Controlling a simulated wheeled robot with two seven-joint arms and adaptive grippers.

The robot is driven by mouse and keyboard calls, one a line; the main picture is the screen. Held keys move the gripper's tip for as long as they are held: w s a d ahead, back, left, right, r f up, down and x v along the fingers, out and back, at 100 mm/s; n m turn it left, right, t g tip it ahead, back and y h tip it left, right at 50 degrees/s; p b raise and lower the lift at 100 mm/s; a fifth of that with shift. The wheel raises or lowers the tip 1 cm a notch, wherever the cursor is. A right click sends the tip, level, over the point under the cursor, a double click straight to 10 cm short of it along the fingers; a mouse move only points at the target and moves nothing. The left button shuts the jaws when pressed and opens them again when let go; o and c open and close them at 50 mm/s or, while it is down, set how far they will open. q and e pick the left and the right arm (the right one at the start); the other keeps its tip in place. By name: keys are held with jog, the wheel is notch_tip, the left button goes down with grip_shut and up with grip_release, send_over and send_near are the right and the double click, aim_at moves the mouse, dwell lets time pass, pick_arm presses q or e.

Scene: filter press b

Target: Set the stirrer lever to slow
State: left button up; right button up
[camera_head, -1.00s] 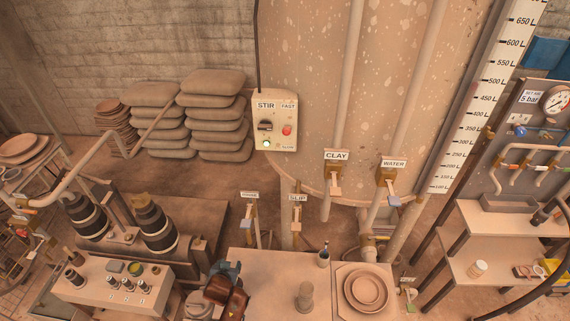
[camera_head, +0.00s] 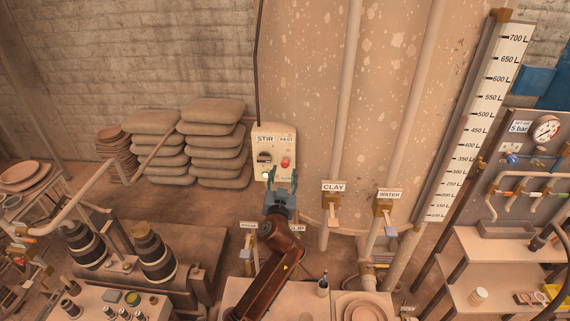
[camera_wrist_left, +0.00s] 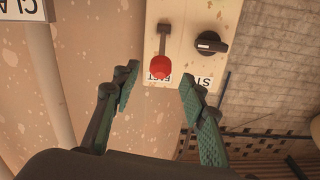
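The stirrer box (camera_head: 262,134) is a cream panel marked STIR and FAST on the tank's front left. Its lever has a red knob (camera_head: 285,163). In the wrist view, which is upside down, the red knob (camera_wrist_left: 161,63) on a grey stem partly covers the FAST label. A black rotary switch (camera_wrist_left: 211,42) sits beside it. My left gripper (camera_head: 282,180) is open just below and in front of the box. In the wrist view its fingers (camera_wrist_left: 160,82) stand on both sides of the knob's line, apart from it. The box's lower part is partly hidden by the gripper.
The CLAY valve (camera_head: 333,213) and WATER valve (camera_head: 385,212) are right of my gripper. Stacked sacks (camera_head: 215,145) stand left of the box. A table with a bowl (camera_head: 364,307) is below. A level scale (camera_head: 480,125) rises at right.

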aim_at(285, 167)
pick_arm(q)
jog(key=shift+w+p, duration=0.5)
jog(key=shift+w, duration=2.55)
jog(key=shift+c, duration=0.3)
grip_shut()
jog(key=shift+f, duration=0.1)
